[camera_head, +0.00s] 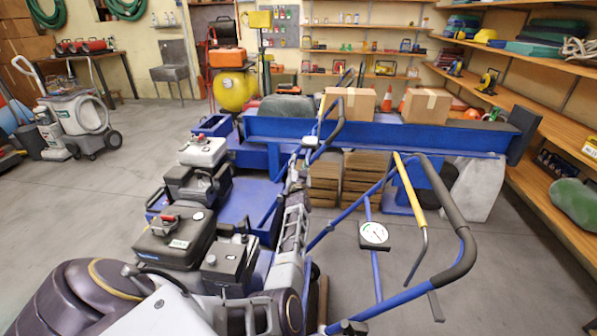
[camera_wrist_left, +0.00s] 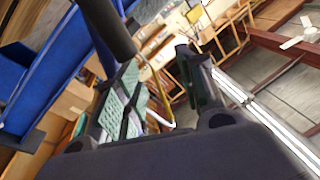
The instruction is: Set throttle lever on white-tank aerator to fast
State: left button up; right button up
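The white-tank aerator has a white-topped engine (camera_head: 203,152) and stands behind the nearer, black-tank aerator (camera_head: 175,238). Its handlebar (camera_head: 331,140) rises right of the engine, with a black grip and a thin yellow lever (camera_head: 327,112). My left gripper (camera_head: 298,168) is beside this handlebar's lower left part. In the left wrist view the fingers (camera_wrist_left: 155,90) are spread, with no object clearly held. A dark round grip (camera_wrist_left: 108,28) is close by the left finger, and a thin yellow rod shows beyond the fingers. Which throttle setting the lever has is too small to tell. My right gripper is out of view.
The near aerator's handlebar (camera_head: 463,235) fills the right foreground, with a yellow-gripped lever (camera_head: 409,182) and a round gauge (camera_head: 374,234). Shelves line the right wall. The floor at left (camera_head: 70,210) is clear.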

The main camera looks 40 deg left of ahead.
pick_arm(q)
jog(key=shift+r, duration=1.55)
